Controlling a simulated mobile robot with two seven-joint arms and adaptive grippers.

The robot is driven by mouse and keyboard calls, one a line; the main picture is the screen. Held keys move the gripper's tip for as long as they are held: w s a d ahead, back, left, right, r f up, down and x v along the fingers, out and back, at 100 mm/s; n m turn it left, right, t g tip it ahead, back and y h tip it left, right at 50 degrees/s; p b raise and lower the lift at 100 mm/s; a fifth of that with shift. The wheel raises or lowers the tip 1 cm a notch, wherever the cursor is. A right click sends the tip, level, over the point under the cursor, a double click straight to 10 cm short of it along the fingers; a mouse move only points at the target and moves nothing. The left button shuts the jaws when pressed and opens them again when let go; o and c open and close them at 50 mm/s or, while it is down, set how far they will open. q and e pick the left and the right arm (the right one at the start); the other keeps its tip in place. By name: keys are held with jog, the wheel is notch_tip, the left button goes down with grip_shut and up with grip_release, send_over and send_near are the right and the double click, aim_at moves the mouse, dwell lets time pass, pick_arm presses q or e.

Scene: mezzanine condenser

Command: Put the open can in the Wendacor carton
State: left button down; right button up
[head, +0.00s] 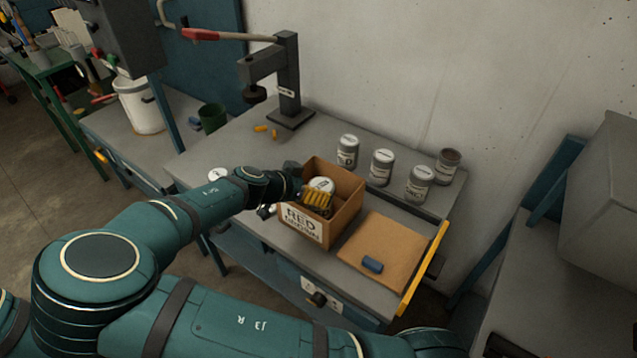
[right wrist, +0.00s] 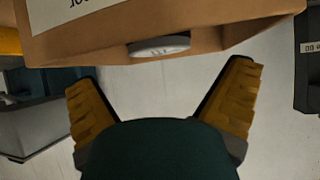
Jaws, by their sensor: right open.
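The open can (head: 448,165) stands at the back right of the bench, grey with a dark brown open top. One open-topped brown cardboard carton (head: 349,222) stands at the bench's front; its label begins with RED, and I cannot read Wendacor on it. A white-lidded can (head: 321,184) shows inside it, and a white lid also shows at the carton in the right wrist view (right wrist: 158,47). My right gripper (head: 317,203), with yellow fingers, is at the carton's opening, open and empty, well away from the open can. The left gripper is not in view.
Three lidded grey cans (head: 348,151) (head: 381,167) (head: 419,183) stand along the back near the open can. A brown board (head: 385,245) with a blue block (head: 372,265) lies right of the carton. A red-handled press (head: 288,80) stands behind. Another white lid (head: 219,174) shows behind my arm.

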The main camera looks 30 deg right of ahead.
jog(key=v, duration=0.8)
jog(key=shift+a+p, duration=0.2)
jog(key=shift+p, duration=0.25)
jog(key=shift+s, duration=0.1)
